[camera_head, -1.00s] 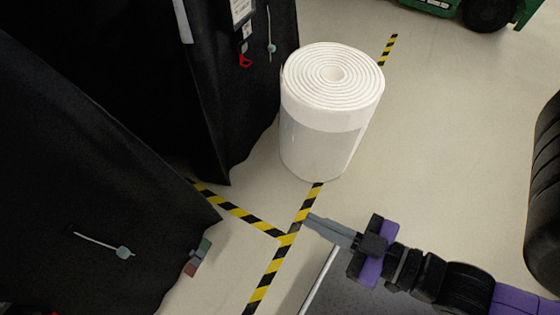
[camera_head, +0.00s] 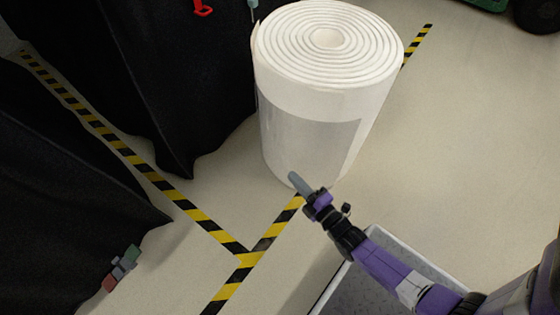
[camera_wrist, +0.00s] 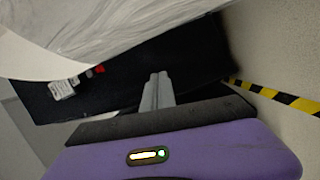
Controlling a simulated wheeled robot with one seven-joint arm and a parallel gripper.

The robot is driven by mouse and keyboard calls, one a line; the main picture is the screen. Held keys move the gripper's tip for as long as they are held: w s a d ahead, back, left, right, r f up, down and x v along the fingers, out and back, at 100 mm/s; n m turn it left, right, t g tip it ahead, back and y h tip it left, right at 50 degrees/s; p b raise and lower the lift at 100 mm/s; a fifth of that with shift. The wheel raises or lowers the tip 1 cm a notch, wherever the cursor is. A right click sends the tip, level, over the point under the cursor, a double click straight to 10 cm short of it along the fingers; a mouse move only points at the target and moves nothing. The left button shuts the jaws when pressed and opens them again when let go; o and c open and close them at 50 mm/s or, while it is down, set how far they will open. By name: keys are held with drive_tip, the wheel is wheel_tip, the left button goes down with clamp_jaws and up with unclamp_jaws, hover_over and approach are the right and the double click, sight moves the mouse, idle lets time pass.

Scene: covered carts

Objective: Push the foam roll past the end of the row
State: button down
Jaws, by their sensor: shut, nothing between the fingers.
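The white foam roll (camera_head: 310,130) stands upright on the floor in the head view, its spiral end facing up. It stands over the yellow-black floor tape and close beside the far black covered cart (camera_head: 180,90). My gripper (camera_head: 293,178) is shut and empty, its tip in front of the roll's lower near side; I cannot tell if it touches. In the wrist view my shut gripper (camera_wrist: 157,84) points toward a dark cart cover, and the white roll (camera_wrist: 100,35) fills the upper left.
Another black covered cart (camera_head: 60,210) stands at the left. Yellow-black tape (camera_head: 275,228) marks the floor. Open floor (camera_head: 470,150) lies right of the roll. A green vehicle (camera_head: 488,4) with a dark wheel is at the top right.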

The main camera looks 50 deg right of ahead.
drive_tip(key=w+d+f+n+h+b, duration=0.1)
drive_tip(key=w+d+f+b, duration=0.2)
drive_tip(key=f, duration=0.4)
drive_tip(key=d+b+x, duration=0.2)
drive_tip(key=b+x, duration=0.4)
drive_tip(key=x, duration=0.5)
drive_tip(key=shift+s+r, duration=0.15)
drive_tip(key=shift+r, duration=0.2)
drive_tip(key=shift+d, duration=0.15)
